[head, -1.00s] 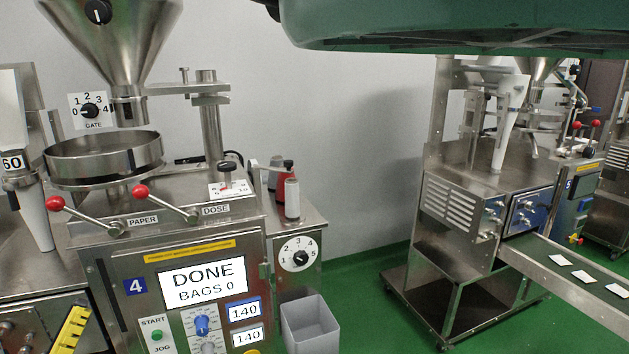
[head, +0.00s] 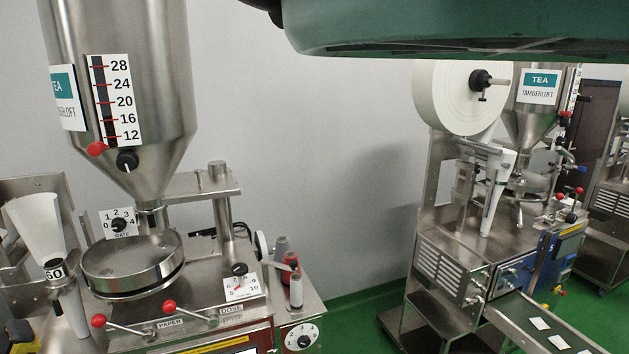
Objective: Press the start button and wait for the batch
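The near teabag packer, with its steel hopper (head: 165,150), fills the left of the head view. Its start button is below the bottom edge of the picture now, and so is nearly all of its display. The hopper carries a level scale (head: 114,100) marked 12 to 28, with a red knob (head: 96,149) by the 12. The gate dial (head: 118,225) is below it. Two red-knobbed levers sit by the PAPER label (head: 171,323) and the DOSE label (head: 231,309). My gripper is not in view.
A second packer (head: 445,272) with a large paper roll (head: 452,95) and a conveyor (head: 518,318) carrying white bags stands at right. Thread spools (head: 296,290) and a numbered dial (head: 301,337) are beside the near packer. Green floor (head: 365,320) shows between the machines.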

